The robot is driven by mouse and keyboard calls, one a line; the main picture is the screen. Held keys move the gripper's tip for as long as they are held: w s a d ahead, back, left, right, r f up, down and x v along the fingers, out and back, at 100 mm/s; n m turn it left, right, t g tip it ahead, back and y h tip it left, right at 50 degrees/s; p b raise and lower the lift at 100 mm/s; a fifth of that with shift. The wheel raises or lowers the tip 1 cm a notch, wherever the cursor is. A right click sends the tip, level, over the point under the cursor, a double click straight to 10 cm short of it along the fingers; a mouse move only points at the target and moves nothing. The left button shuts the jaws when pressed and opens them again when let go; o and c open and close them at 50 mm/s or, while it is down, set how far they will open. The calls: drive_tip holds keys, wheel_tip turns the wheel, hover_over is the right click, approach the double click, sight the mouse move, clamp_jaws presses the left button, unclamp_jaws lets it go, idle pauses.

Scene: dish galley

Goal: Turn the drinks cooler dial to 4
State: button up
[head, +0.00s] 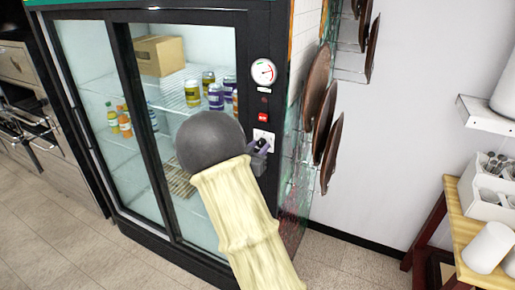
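The drinks cooler (172,238) stands left of centre with black-framed glass doors and a black control strip on its right side. The dial's white plate (265,134) is low on that strip, and its numbers are too small to read. My gripper (261,146) is at the plate, over or touching the dial knob. My arm's dark rounded joint and cream sleeve cover part of the view just left of and below it. The fingers are small and partly hidden, so I cannot tell whether they are closed on the knob.
Above the dial are a red switch (263,117) and a round gauge (263,72). Several pans (317,85) hang close to the right of the cooler. A wooden table (459,225) with white containers stands at the far right. Tiled floor is open at lower left.

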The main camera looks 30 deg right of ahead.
drive_tip(key=shift+c, duration=0.7)
drive_tip(key=shift+f+m+b, duration=0.2)
drive_tip(key=shift+m+b, duration=0.1)
drive_tip(key=shift+b, duration=0.9)
drive_tip(key=m+b, duration=0.4)
drive_tip(key=b, duration=0.2)
drive_tip(key=shift+f, duration=0.2)
drive_tip(key=m+b, duration=0.5)
drive_tip(key=b, duration=0.3)
drive_tip(key=m+b, duration=0.2)
drive_tip(key=shift+r+b, duration=0.3)
drive_tip(key=shift+b, duration=0.1)
drive_tip(key=shift+r, duration=0.1)
